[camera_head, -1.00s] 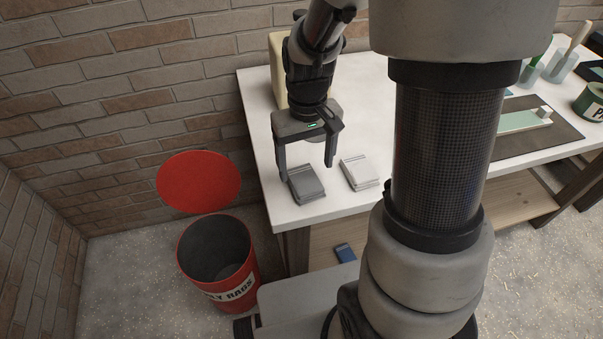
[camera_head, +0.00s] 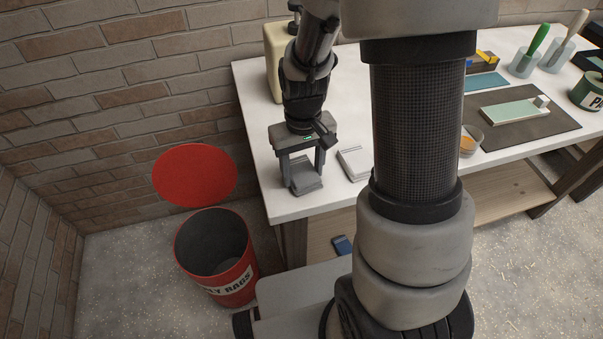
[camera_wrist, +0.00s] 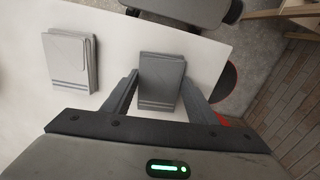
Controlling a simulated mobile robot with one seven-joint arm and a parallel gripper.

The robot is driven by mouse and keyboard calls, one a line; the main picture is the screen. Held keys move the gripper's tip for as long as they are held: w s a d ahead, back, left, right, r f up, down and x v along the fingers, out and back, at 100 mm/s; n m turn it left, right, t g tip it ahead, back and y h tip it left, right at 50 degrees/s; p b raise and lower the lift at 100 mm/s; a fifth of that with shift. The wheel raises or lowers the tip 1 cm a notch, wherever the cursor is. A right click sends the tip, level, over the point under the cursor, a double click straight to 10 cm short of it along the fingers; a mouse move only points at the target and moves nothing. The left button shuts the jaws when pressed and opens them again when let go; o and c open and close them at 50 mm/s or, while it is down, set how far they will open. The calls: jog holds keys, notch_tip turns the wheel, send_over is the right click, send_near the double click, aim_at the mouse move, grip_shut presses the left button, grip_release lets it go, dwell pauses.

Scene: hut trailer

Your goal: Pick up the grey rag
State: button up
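The grey rag (camera_head: 305,176), a folded dark grey cloth, is at the left front corner of the white worktable (camera_head: 285,207). It also shows in the wrist view (camera_wrist: 160,82). My gripper (camera_head: 303,170) points down over it, one finger along each side. I cannot tell whether the rag is clear of the tabletop. A paler folded rag (camera_head: 354,163) lies just to the right, apart from my gripper; it also shows in the wrist view (camera_wrist: 70,62).
A red bin (camera_head: 232,289) stands open on the floor left of the table, its round red lid (camera_head: 194,175) raised behind. A cream canister (camera_head: 275,62) stands behind my arm. A dark mat (camera_head: 540,128) and a paint can (camera_head: 588,92) are at the right.

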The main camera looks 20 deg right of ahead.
aim_at(302, 174)
notch_tip(302, 174, up, 10)
jog(key=p, duration=0.1)
dwell(0.5)
jog(key=shift+o, duration=1)
jog(key=shift+p, duration=0.3)
jog(key=shift+c, duration=0.5)
